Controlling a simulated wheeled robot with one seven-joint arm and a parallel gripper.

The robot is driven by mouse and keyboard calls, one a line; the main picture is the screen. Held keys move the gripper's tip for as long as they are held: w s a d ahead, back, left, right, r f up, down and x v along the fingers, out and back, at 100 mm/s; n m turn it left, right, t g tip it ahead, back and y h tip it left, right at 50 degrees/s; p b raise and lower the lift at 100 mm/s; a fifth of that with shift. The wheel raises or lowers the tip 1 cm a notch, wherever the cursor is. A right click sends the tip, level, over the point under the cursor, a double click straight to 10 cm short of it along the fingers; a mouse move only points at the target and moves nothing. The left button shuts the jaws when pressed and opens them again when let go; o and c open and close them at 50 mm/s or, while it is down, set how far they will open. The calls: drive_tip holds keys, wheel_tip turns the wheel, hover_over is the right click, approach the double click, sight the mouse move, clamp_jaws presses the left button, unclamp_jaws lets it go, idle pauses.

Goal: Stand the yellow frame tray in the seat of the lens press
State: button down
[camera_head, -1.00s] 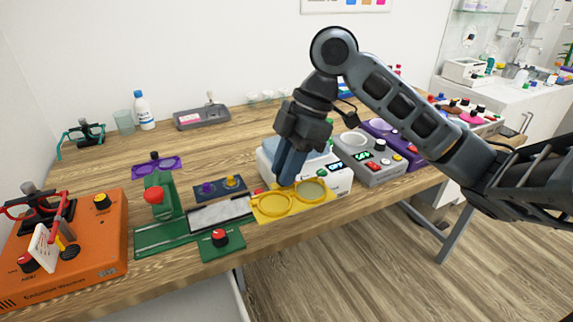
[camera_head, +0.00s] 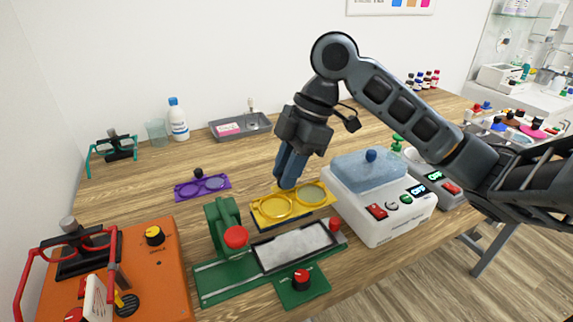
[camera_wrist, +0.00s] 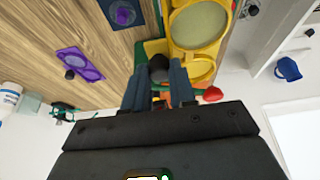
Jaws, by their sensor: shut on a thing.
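The yellow frame tray (camera_head: 313,206) has two round lens rings and hangs from my gripper (camera_head: 287,184). In the wrist view my gripper's fingers close around a dark knob by the edge of the yellow tray (camera_wrist: 199,28). The green lens press (camera_head: 225,284) stands at the front of the bench, with red knobs and a pale grey, dark-rimmed seat (camera_head: 293,246). The seat looks empty. In the head view the tray appears just behind the seat, apart from it. The tray's exact height above the bench is hard to tell.
A white machine with a blue pad (camera_head: 405,220) stands close on the right. An orange box (camera_head: 155,275) with a red frame stands at the left. A purple frame tray (camera_head: 203,188) lies behind the press. Bare wood lies behind the purple tray.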

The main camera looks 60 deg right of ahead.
drive_tip(key=shift+s+f, duration=0.25)
drive_tip(key=shift+f, duration=0.35)
drive_tip(key=shift+w+f+b, duration=0.1)
drive_tip(key=shift+f+b, duration=1.75)
drive_tip(key=shift+f, duration=1.5)
drive_tip(key=shift+f+b, duration=1.35)
drive_tip(key=shift+f, duration=0.3)
drive_tip(key=shift+f+b, duration=0.25)
drive_tip(key=shift+b, duration=0.2)
drive_tip(key=c, duration=0.8)
unclamp_jaws()
drive_tip(key=shift+c, duration=0.2)
drive_tip(key=shift+o, duration=0.3)
drive_tip(key=shift+o, duration=1.3)
